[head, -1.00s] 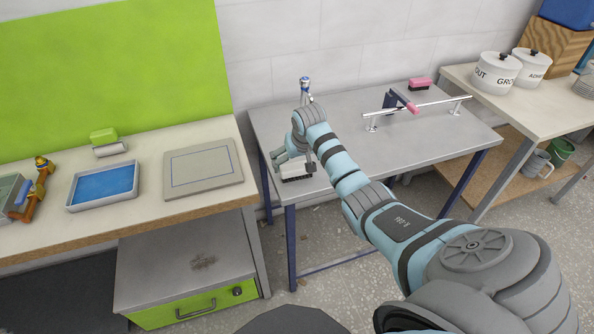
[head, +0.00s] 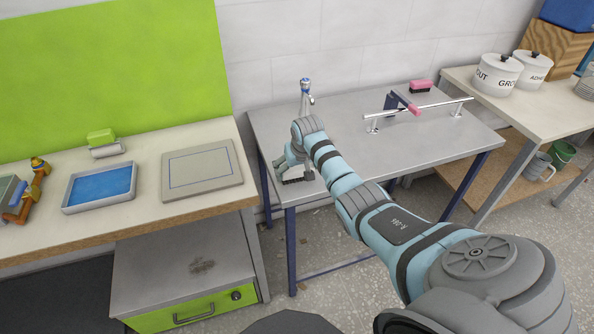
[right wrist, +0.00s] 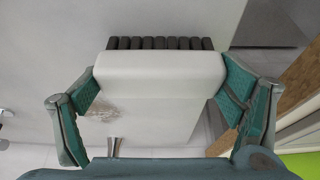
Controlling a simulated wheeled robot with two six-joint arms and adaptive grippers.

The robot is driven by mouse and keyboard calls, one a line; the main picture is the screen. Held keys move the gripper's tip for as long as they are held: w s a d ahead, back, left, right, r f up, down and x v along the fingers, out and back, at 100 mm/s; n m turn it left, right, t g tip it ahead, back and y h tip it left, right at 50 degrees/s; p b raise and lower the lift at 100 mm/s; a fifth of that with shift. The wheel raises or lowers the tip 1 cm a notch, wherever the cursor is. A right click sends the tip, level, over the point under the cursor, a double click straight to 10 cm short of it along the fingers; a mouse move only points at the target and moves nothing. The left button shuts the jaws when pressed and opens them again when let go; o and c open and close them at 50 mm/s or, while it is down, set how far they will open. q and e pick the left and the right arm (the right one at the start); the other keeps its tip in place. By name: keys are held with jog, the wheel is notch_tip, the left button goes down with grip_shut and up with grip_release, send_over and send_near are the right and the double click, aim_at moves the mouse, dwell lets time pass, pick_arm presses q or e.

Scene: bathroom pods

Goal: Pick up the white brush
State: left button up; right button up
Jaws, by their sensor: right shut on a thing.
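The white brush (right wrist: 160,75) has a smooth white back and a row of dark bristles along one side. In the right wrist view it spans the space between the two green-padded fingers of my right gripper (right wrist: 162,100), which is shut on it. In the head view my right gripper (head: 293,167) is over the left end of the grey metal table (head: 360,155). The brush (head: 298,177) shows there only in part below the fingers. I cannot tell whether it touches the table. My left gripper is not in view.
A tap (head: 305,92) stands behind my right gripper. A metal rail (head: 440,103) with a pink-ended item and a pink brush (head: 421,86) are farther right. The left bench holds a blue-filled tray (head: 100,187) and a flat board (head: 202,169). The table's middle is clear.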

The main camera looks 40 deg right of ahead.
notch_tip(320, 180, up, 20)
jog(key=p, duration=0.3)
